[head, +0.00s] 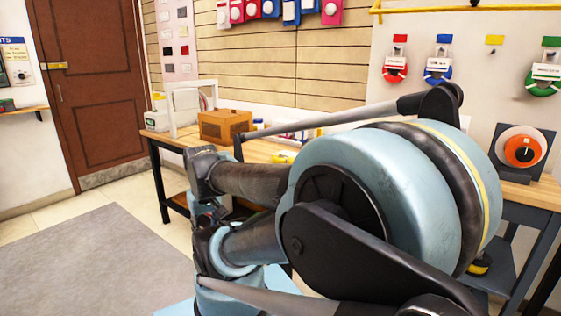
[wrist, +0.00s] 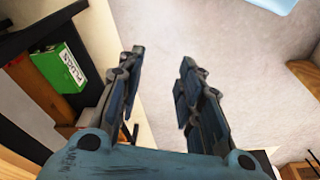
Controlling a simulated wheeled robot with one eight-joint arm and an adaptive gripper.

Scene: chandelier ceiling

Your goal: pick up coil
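In the head view, an orange coil (head: 524,151) with a dark centre stands on a dark holder on the wooden workbench (head: 528,192) at the right. Red, blue and green coil-like rolls, such as the blue one (head: 437,69), hang on the wall above; I cannot tell which thing is the task's coil. My gripper (wrist: 163,58) shows in the wrist view with its two fingers apart, open and empty. No coil shows between or near the fingers. In the head view my arm covers the middle of the bench, and I cannot make out the gripper.
In the head view, a brown box (head: 224,126) stands on the bench. Open floor with a grey mat (head: 95,262) lies at left, before a brown door (head: 95,85).

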